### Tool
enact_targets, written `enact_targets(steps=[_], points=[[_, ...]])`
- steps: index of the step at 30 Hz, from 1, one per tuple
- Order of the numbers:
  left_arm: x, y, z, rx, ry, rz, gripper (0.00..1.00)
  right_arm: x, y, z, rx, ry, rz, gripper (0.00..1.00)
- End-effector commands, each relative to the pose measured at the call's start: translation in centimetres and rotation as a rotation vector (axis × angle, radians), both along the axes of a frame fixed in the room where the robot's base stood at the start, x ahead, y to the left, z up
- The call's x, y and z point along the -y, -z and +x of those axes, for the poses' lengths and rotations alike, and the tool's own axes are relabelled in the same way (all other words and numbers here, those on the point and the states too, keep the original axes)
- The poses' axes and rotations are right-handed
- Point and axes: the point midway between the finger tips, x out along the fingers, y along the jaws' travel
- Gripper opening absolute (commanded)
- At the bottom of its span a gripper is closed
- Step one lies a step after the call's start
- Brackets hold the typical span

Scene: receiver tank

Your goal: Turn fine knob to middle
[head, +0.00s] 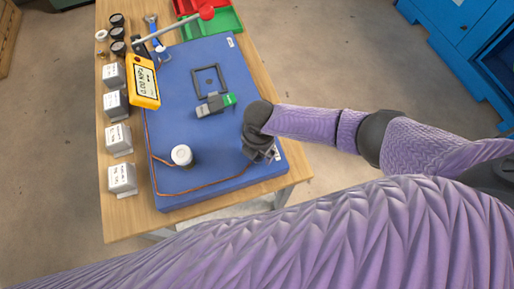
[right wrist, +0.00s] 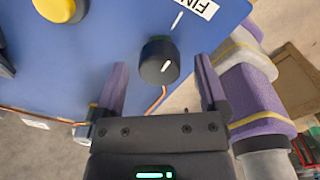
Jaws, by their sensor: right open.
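The fine knob (right wrist: 158,62) is a dark round knob with a white pointer line, on the edge of the blue panel (right wrist: 110,35). Its pointer leans up and right in the right wrist view, roughly toward a white tick on the panel. A white label reading "FIN" (right wrist: 200,6) is partly cut off beside the tick. My right gripper (right wrist: 161,66) is open, with one purple finger on each side of the knob and visible gaps. In the head view my right gripper (head: 260,150) is at the panel's right front corner and hides the knob. My left gripper is not seen.
The blue panel also holds a white round knob (head: 181,155), a grey and green block (head: 216,104) and a copper wire. A yellow meter (head: 143,82) and several white boxes line the left. A red-tipped lever (head: 207,12) rises at the back.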

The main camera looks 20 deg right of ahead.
Motion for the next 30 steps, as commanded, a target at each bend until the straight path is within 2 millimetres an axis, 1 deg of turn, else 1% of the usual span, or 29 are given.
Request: enact_targets(steps=[2, 6, 9, 12, 16, 27, 29, 30], points=[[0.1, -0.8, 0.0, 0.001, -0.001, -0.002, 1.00, 0.1, -1.5, 0.0, 0.002, -0.001, 0.000, 0.92], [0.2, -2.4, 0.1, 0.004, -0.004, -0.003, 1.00, 0.1, -5.4, 0.0, 0.005, -0.002, 0.002, 0.92], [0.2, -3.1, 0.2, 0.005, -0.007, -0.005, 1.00, 0.2, -7.6, -0.1, 0.004, -0.001, 0.001, 0.92], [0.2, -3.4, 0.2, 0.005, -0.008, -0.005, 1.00, 0.2, -9.1, -0.2, 0.002, 0.000, 0.002, 0.92], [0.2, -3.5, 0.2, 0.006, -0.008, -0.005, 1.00, 0.2, -9.8, -0.2, 0.002, 0.000, 0.001, 0.92], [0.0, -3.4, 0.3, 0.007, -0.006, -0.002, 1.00, 0.2, -9.7, -0.2, 0.001, 0.000, 0.001, 0.92], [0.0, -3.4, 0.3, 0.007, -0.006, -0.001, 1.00, -0.2, -9.7, -0.6, -0.001, 0.010, 0.013, 0.92], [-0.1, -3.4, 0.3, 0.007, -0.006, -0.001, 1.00, -1.1, -9.7, -1.2, -0.001, 0.034, 0.039, 0.92]])
